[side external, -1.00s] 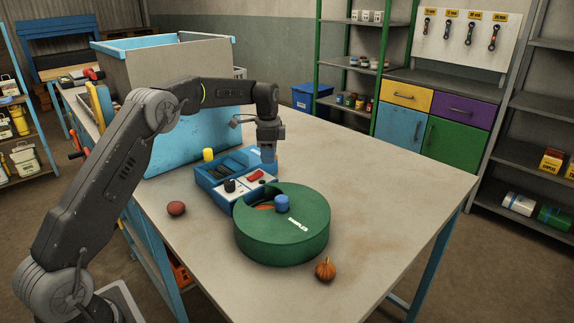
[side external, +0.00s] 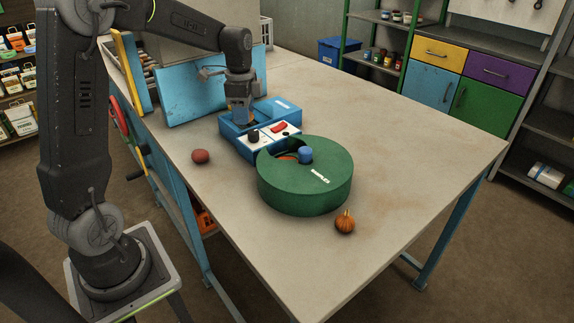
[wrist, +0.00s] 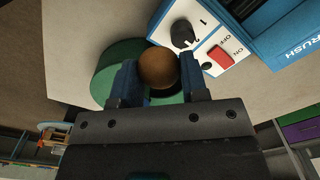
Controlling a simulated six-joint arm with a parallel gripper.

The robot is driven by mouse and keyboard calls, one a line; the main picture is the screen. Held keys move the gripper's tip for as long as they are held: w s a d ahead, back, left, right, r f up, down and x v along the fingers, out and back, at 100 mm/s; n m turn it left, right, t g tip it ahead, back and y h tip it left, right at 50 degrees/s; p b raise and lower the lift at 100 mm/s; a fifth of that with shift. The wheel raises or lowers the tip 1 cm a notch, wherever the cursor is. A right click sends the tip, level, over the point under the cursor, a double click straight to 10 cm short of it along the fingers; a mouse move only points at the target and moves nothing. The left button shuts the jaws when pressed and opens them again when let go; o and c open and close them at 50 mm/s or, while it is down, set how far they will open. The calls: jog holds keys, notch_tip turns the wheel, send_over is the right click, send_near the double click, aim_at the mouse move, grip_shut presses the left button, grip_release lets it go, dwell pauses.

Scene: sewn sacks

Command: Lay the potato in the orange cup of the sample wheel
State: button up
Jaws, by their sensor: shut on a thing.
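My gripper (wrist: 158,84) is shut on a round brown thing, which I take as the potato (wrist: 158,66), held between its blue fingers. In the side view my gripper (side external: 240,116) is over the back left part of the blue machine, and the potato cannot be made out there. The sample wheel (side external: 325,185) is a green drum on the table, to the right and front of my gripper. Through its notch a little of the orange cup (side external: 287,157) shows beside a blue knob (side external: 305,154). In the wrist view the wheel (wrist: 112,62) is partly behind the potato, and its cup is hidden.
The blue machine (side external: 284,113) with a dial and red switch adjoins the wheel. A dark red round item (side external: 200,156) lies left of it, and a small orange pumpkin (side external: 345,221) lies right of the wheel. A blue panel (side external: 190,95) stands behind. The table's right side is clear.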

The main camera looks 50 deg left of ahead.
jog(key=shift+s+d+f, duration=0.1)
jog(key=shift+s+d, duration=0.05)
jog(key=shift+s, duration=0.15)
jog(key=w+d+f, duration=0.2)
jog(key=d, duration=0.1)
jog(key=w+d+f, duration=0.2)
jog(key=d, duration=0.1)
jog(key=w+d+f, duration=0.2)
jog(key=d, duration=0.1)
jog(key=shift+w+f, duration=0.35)
jog(key=shift+f, duration=0.05)
jog(key=shift+d+f, duration=0.15)
jog(key=shift+f, duration=1.95)
jog(key=shift+f, duration=0.1)
jog(key=o, duration=0.7)
